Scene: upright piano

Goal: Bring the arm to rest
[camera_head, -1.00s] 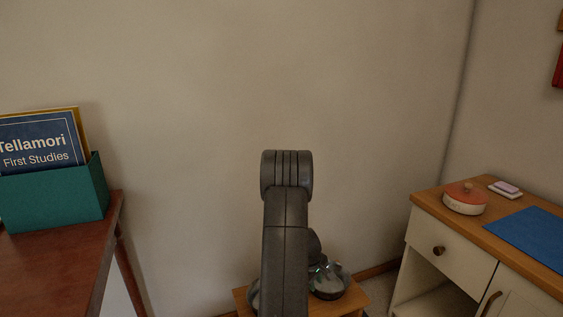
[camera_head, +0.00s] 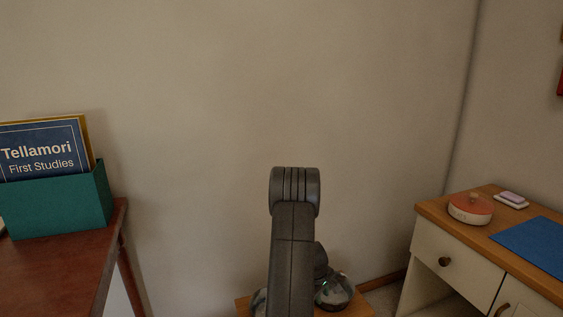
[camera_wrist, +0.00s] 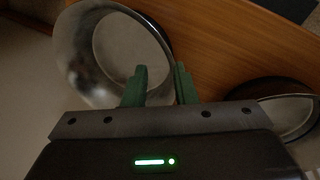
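My arm (camera_head: 294,235) stands up in the middle of the head view, dark grey, with its rounded joint at the top. The arm hides my gripper there.
A small wooden stand (camera_head: 355,309) bears round vessels (camera_head: 334,291) close to my arm. At left a teal box (camera_head: 60,207) of music books is on a brown top (camera_head: 60,265).

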